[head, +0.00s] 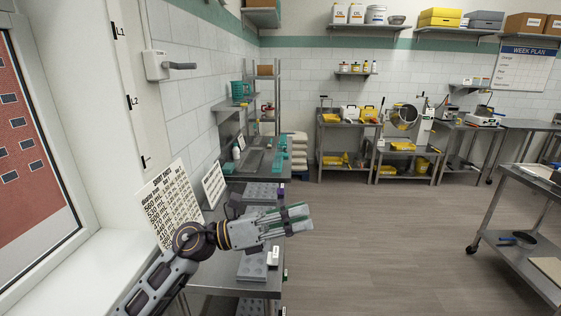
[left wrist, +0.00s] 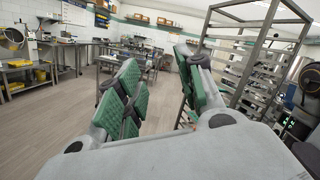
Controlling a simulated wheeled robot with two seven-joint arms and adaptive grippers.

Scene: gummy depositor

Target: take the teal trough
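Several teal items are in the head view, small and far off. Teal pieces (head: 280,160) lie on the bench along the left wall, and another teal piece (head: 228,168) lies near the bench's wall side. I cannot tell which one is the trough. My left gripper (head: 298,218) reaches in from the left above the near bench, nearer to me than the teal pieces and apart from them. In the left wrist view its two green-padded fingers (left wrist: 160,88) stand apart with nothing between them. My right gripper is not in view.
Grey mould trays (head: 253,266) lie on the near bench below my left arm. A printed sign (head: 170,205) stands by the wall. A teal basket (head: 238,89) sits on a wall shelf. A steel cart (head: 522,220) stands at the right. The floor (head: 390,240) between is clear.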

